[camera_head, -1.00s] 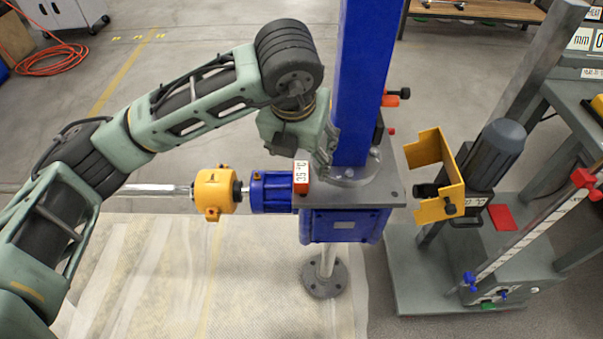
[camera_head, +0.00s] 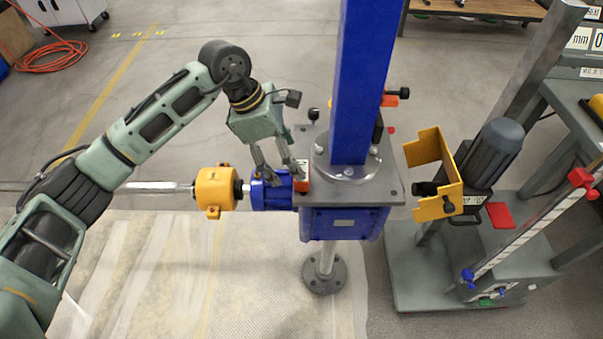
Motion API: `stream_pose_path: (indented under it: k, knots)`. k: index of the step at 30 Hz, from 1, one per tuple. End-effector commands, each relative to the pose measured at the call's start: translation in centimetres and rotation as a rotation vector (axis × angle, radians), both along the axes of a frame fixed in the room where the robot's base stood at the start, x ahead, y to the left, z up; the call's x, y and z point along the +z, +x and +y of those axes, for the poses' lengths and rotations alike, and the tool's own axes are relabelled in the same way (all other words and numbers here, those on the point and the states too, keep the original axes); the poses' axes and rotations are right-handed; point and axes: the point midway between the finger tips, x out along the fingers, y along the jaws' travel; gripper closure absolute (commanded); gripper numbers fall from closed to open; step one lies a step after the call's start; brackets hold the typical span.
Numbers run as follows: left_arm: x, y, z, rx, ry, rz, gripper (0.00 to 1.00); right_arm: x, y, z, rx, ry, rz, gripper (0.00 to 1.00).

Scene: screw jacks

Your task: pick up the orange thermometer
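The orange thermometer (camera_head: 304,184) is a small orange block, with a white face in the earlier view. It sits at the left edge of the grey plate of the screw jack, beside the blue coupling (camera_head: 265,194). My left gripper (camera_head: 285,180) points down just left of the thermometer and above the coupling, its two fingers apart. The right finger overlaps the thermometer's left side in the picture; I cannot tell whether they touch. Part of the thermometer is hidden behind that finger. My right gripper is not in view.
The tall blue column (camera_head: 364,80) rises from the grey plate just right of the thermometer. A yellow collar (camera_head: 215,190) on the metal shaft stands to the left. A yellow bracket (camera_head: 436,175) and grey motor (camera_head: 495,152) stand further right. Open floor lies behind.

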Motion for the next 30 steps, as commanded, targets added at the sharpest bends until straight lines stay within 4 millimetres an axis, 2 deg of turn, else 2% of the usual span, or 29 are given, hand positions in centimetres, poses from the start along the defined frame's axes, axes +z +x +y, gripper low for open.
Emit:
stream_pose_path:
  k: [7,12,20,30]
  knots:
    - [-2.7,-0.3,-1.8,-0.001,0.001,0.004,0.23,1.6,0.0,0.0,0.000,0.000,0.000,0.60]
    - [-4.7,-0.3,-2.5,0.000,0.001,0.002,0.23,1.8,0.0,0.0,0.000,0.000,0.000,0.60]
    - [-5.1,-0.2,-2.6,0.001,0.002,-0.001,0.23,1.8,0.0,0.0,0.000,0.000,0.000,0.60]
    - [-5.0,-0.2,-2.6,0.001,0.002,-0.001,0.51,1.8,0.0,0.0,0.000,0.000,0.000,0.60]
